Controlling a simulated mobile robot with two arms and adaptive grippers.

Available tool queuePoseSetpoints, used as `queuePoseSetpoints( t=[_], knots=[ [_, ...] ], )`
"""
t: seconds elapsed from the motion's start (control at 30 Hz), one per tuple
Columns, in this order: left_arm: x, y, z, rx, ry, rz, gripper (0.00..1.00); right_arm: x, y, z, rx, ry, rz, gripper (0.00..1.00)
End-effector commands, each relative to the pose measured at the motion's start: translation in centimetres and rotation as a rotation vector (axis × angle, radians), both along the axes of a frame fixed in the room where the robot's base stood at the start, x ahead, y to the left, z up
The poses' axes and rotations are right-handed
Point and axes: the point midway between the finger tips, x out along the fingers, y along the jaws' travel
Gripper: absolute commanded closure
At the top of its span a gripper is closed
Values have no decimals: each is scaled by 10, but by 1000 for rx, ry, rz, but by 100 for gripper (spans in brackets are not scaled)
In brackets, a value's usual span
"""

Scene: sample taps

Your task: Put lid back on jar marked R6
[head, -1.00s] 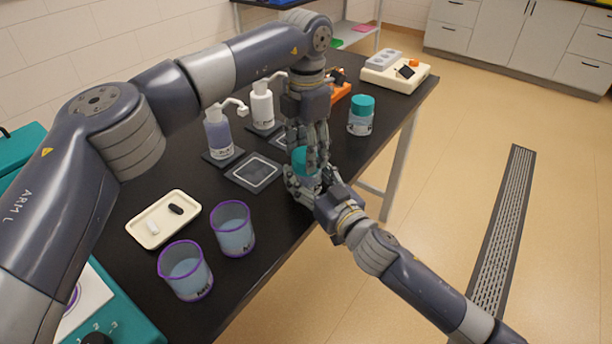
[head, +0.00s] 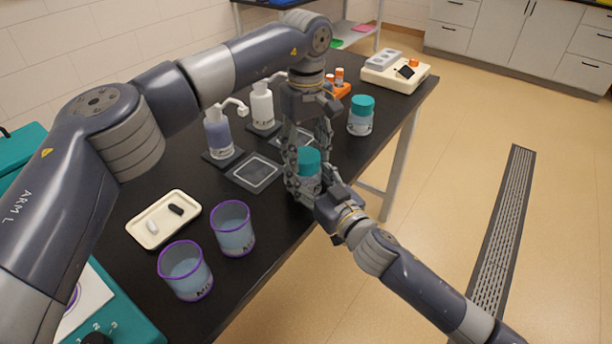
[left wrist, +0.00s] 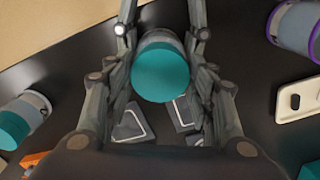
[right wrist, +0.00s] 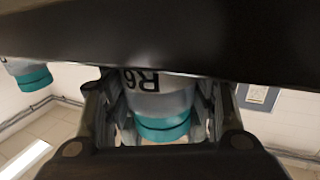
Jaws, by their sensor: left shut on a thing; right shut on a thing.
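The jar marked R6 (right wrist: 158,95) stands upright near the table's front edge, its label readable in the right wrist view. A teal lid (head: 308,161) sits level on its top; it also shows in the left wrist view (left wrist: 161,72) and right wrist view (right wrist: 163,130). My left gripper (head: 308,185) reaches down from above, its fingers on either side of the lid, shut on it. My right gripper (head: 312,190) comes from the front and is shut on the jar body. Fingers partly hide the jar in the head view.
A second teal-lidded jar (head: 360,116) stands to the right. Two pump bottles (head: 218,133) (head: 262,106) and a dark square pad (head: 254,173) lie behind. Two purple-rimmed beakers (head: 233,229) (head: 186,271) and a cream tray (head: 163,220) are to the left.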

Motion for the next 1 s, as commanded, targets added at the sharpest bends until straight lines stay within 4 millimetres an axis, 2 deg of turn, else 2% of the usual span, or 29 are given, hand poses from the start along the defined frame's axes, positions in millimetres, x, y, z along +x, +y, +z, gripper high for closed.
queuePoseSetpoints(
  t=[0.2,0.37,0.4,0.47,0.5,0.83,1.0],
  knots=[
    [1,1,-1,1,-2,-317,78,-1,1,0,1,0,4,100],
    [1,1,-1,1,-2,-326,78,-1,1,0,1,0,4,100],
    [1,1,-1,1,-2,-325,43,-1,1,0,1,0,4,100],
    [1,1,-1,1,-2,-325,29,-1,1,0,1,0,3,100],
    [1,1,-1,0,-1,-325,26,-1,1,0,1,0,3,100],
    [0,0,1,0,-1,-324,26,0,0,0,0,0,1,100],
    [1,0,17,-1,-4,-324,26,0,0,0,0,0,0,100]
  ],
)
